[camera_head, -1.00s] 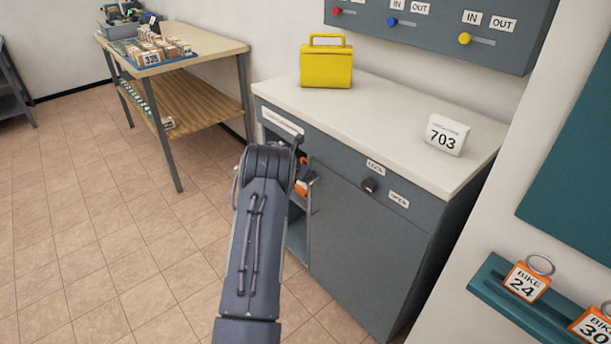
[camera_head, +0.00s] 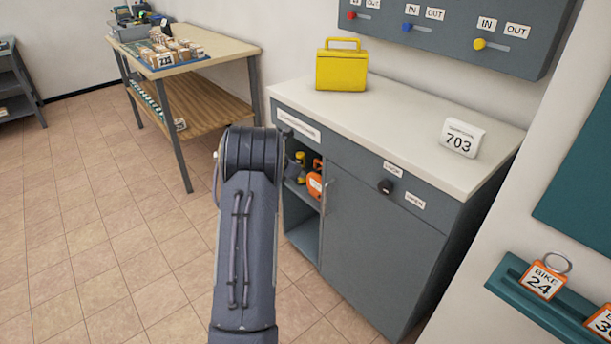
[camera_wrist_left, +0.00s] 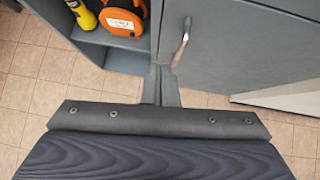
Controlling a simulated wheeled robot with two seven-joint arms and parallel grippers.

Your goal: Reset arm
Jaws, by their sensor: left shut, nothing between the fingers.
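My left arm rises from the bottom of the head view, its gripper mostly hidden behind its own wrist. In the left wrist view my left gripper (camera_wrist_left: 161,72) is shut and empty, its narrow fingers pointing at the grey cabinet's front. The grey cabinet (camera_head: 385,235) has an open compartment on its left and a flat door panel with a metal handle (camera_wrist_left: 181,42) beside it. The fingertips appear near this handle; contact cannot be told. An orange item (camera_head: 314,184) and a yellow item (camera_wrist_left: 87,18) stand in the compartment. My right gripper is not in view.
A yellow box (camera_head: 341,70) and a white 703 block (camera_head: 462,138) stand on the cabinet top. A wooden table (camera_head: 225,48) with small parcels is at the back left. A teal rack (camera_head: 515,290) with bike tags is at the right. The floor on the left is clear.

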